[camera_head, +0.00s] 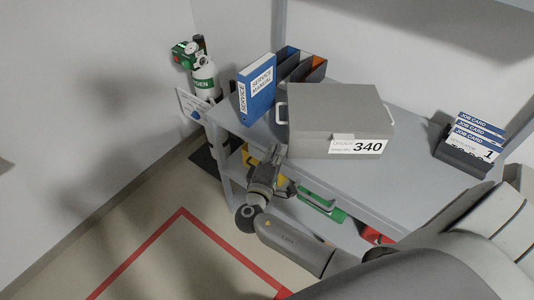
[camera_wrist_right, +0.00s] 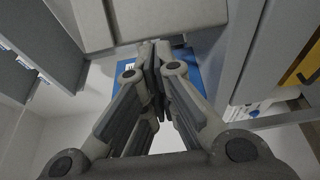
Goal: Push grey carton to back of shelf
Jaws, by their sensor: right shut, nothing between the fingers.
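The grey carton (camera_head: 335,110), with a lid and a white label reading 340, stands on the grey shelf (camera_head: 410,165). My right gripper (camera_head: 275,152) is shut and empty at the shelf's front edge, by the carton's lower left front corner. In the right wrist view the shut fingertips (camera_wrist_right: 154,48) point toward the carton (camera_wrist_right: 165,18); whether they touch it I cannot tell. My left gripper is not in view.
A blue service manual (camera_head: 257,90) and dark file holders (camera_head: 303,66) stand left of and behind the carton. A job card holder (camera_head: 465,155) sits at the right. A green-and-white oxygen cylinder (camera_head: 205,80) stands left of the shelf. A green case (camera_head: 320,205) lies on the lower shelf.

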